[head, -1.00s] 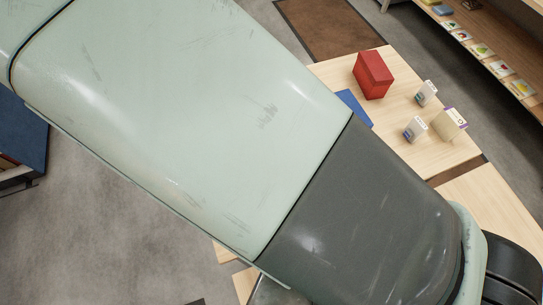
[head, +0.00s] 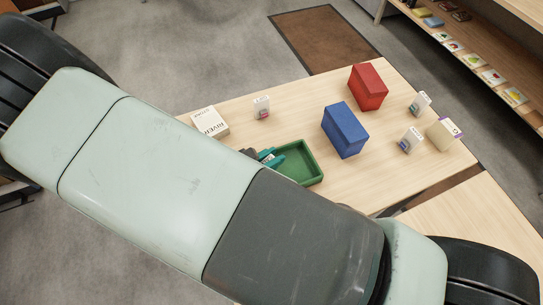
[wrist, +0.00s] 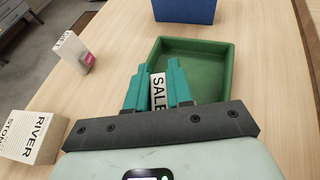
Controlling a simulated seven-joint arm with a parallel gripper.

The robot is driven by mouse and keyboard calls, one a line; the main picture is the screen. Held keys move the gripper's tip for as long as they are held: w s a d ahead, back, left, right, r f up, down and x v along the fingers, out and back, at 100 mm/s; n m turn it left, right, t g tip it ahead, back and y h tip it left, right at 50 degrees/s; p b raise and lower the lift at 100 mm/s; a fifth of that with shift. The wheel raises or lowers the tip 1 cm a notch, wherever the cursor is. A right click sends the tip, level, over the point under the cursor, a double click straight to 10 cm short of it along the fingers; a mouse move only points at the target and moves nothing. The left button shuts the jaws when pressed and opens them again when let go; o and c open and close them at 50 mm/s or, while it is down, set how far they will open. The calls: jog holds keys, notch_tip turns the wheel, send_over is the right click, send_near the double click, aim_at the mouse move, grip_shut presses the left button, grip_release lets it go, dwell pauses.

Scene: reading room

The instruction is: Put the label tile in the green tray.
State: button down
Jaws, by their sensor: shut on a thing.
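The label tile (wrist: 158,92) is a white strip with "SALE" in dark letters. It stands upright between the teal fingers of my gripper (wrist: 157,74), which are shut on it. The green tray (wrist: 208,72) is an open, shallow box just beyond the fingers in the wrist view. The fingers and tile overlap its near left part there; I cannot tell their height above it. In the head view my gripper (head: 270,157) is at the left side of the green tray (head: 318,171), partly hidden by my arm. The tray looks empty where its floor shows.
A blue box (head: 345,130) stands beyond the tray, with a red box (head: 368,87) behind. A white "RIVER" box (head: 210,122) and a small white box (head: 262,107) stand left. Two small boxes and a beige container (head: 440,135) stand right.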

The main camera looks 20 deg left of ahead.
jog(key=c, duration=1)
grip_release()
jog(key=shift+f, duration=0.1)
jog(key=shift+s+a+r, duration=0.1)
jog(key=shift+s+r, duration=0.1)
jog(key=v, duration=1.1)
jog(key=shift+s+a+r, duration=0.15)
jog(key=shift+s, duration=0.05)
